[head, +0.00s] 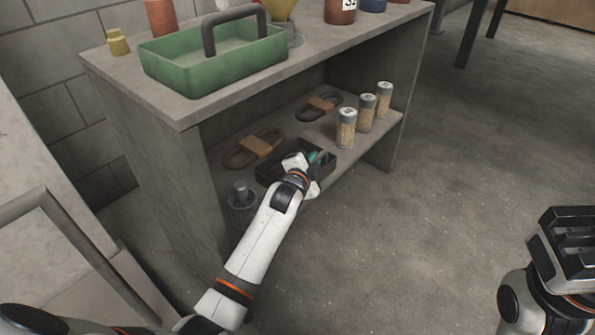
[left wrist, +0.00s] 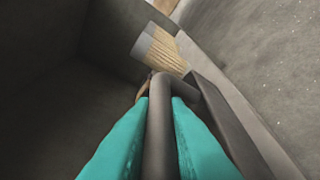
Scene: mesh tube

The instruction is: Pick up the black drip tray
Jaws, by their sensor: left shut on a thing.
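The black drip tray (head: 269,171) is a dark, shallow box on the lower shelf of the bench. My left gripper (head: 316,158) is at the tray, and its white wrist hides much of it. In the left wrist view my left gripper's teal fingers (left wrist: 159,100) are shut on either side of a dark round bar, which looks like part of the tray. A dark wall, probably the tray's side, shows to the right of the bar (left wrist: 230,115). I cannot tell whether the tray is off the shelf. My right gripper (head: 568,240) is far right over the floor; its jaw opening is unclear.
Several pale cylinders with grey tops (head: 346,128) stand on the shelf (head: 320,122) right of the tray. Two dark coils with tan bands (head: 253,147) lie behind it. A dark canister (head: 241,200) stands left. A green caddy (head: 213,65) sits above on the benchtop.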

